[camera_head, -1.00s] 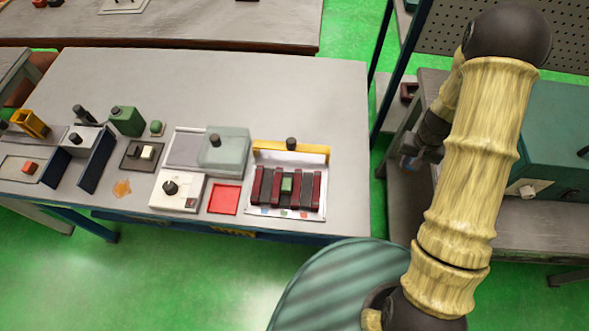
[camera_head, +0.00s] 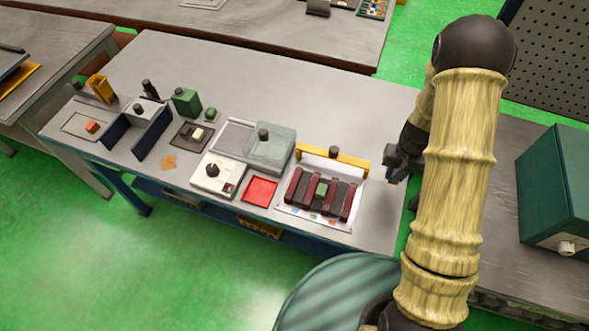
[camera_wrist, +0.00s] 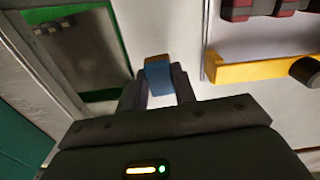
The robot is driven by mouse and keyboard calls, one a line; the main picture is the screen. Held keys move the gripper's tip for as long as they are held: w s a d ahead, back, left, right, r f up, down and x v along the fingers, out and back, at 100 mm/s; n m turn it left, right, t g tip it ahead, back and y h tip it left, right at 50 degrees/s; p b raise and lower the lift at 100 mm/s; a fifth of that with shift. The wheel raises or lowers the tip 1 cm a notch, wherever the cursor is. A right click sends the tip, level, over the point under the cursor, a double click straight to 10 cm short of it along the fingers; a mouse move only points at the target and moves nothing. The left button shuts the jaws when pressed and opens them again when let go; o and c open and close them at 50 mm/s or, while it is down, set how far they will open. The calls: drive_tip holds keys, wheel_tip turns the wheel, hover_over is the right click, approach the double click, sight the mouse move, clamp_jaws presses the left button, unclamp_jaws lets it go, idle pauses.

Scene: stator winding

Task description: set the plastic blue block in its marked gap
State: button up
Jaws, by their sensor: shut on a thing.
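My gripper (camera_head: 398,165) is above the right edge of the grey table, right of the slotted holder. In the wrist view its two fingers (camera_wrist: 158,92) are shut on a blue block (camera_wrist: 158,78) with an orange-brown end. In the head view the block is only a small blue patch under the gripper. The holder has a white base (camera_head: 285,208), a yellow rear bar (camera_head: 333,155) and a row of dark red and dark grey pieces with a green piece (camera_head: 321,189) in the middle. Small coloured marks line its front edge. I cannot tell which gap is the marked one.
Left of the holder are a red square tray (camera_head: 259,190), a white box with a black knob (camera_head: 218,173) and a grey-green lidded box (camera_head: 270,148). A dark blue-walled fixture (camera_head: 138,128) stands farther left. The table (camera_head: 330,100) is clear behind the holder.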

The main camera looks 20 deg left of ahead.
idle(0.3)
drive_tip(key=s+a+r+p, duration=0.2)
drive_tip(key=a+p, duration=0.1)
drive_tip(key=a, duration=0.9)
wheel_tip(320, 180, up, 2)
drive_tip(key=p, duration=0.3)
hover_over(303, 187)
drive_tip(key=shift+w+m+b, duration=0.15)
drive_tip(key=shift+m+b, duration=0.15)
drive_tip(key=shift+m, duration=0.1)
drive_tip(key=shift+f+b, duration=1.35)
drive_tip(key=shift+f, duration=0.6)
drive_tip(key=shift+f+b, duration=1)
drive_tip(key=shift+f, duration=0.35)
